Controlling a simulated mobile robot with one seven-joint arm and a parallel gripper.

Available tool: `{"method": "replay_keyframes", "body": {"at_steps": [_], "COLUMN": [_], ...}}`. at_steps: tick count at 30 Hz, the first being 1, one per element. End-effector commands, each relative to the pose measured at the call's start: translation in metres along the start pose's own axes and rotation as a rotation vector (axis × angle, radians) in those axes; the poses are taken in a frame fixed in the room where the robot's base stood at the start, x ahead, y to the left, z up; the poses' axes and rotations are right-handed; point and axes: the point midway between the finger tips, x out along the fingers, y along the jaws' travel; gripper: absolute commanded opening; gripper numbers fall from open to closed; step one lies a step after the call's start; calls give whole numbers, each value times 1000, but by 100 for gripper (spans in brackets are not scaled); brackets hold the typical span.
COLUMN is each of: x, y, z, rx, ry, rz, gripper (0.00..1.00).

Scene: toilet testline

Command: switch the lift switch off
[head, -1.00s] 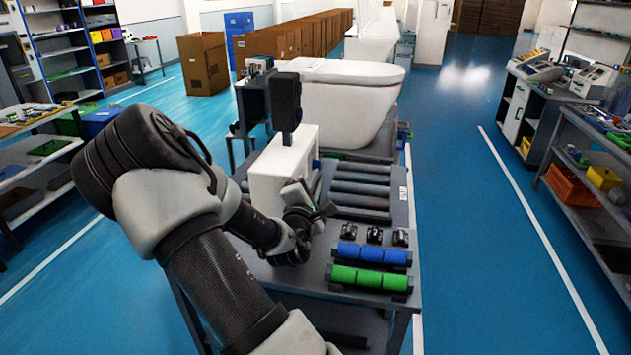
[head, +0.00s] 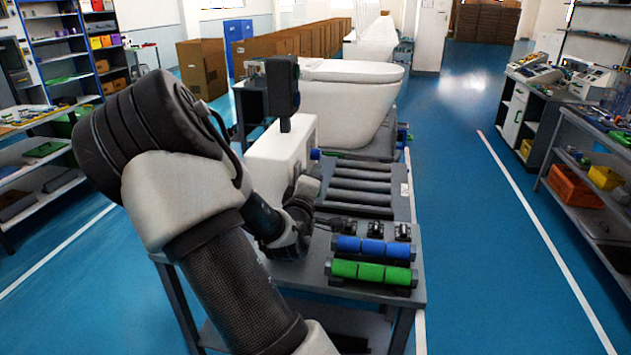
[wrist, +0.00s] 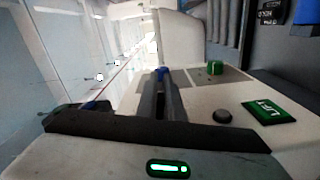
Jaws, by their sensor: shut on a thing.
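In the wrist view a green LIFT label (wrist: 267,111) lies on a pale panel, with a small black round knob (wrist: 222,116) beside it. A green button (wrist: 215,67) sits farther up on a grey plate. My gripper (wrist: 163,80) is close together, left of the black knob and apart from it. A blue knob (wrist: 166,71) shows at its fingertips; the exact contact is hard to see. In the head view my gripper (head: 308,188) is beside the white box (head: 284,143), largely hidden by my wrist. A blue part (head: 315,154) shows on the box's right side.
Three small black switches (head: 375,229) stand near blue rollers (head: 373,247) and green rollers (head: 371,272) on the bench. Dark rollers (head: 355,188) lie beyond, with a white toilet (head: 345,100) behind. A dark upright unit (head: 283,88) rises at the box. The right-hand aisle is clear.

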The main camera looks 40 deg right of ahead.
Motion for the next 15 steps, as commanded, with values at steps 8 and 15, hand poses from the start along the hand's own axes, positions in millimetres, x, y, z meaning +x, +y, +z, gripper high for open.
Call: {"method": "replay_keyframes", "body": {"at_steps": [8,15], "x": [0,0], "y": [-7,-8], "z": [0,0], "rx": [157,216], "ry": [-1,-1], "rz": [-2,-2], "gripper": [0,0]}}
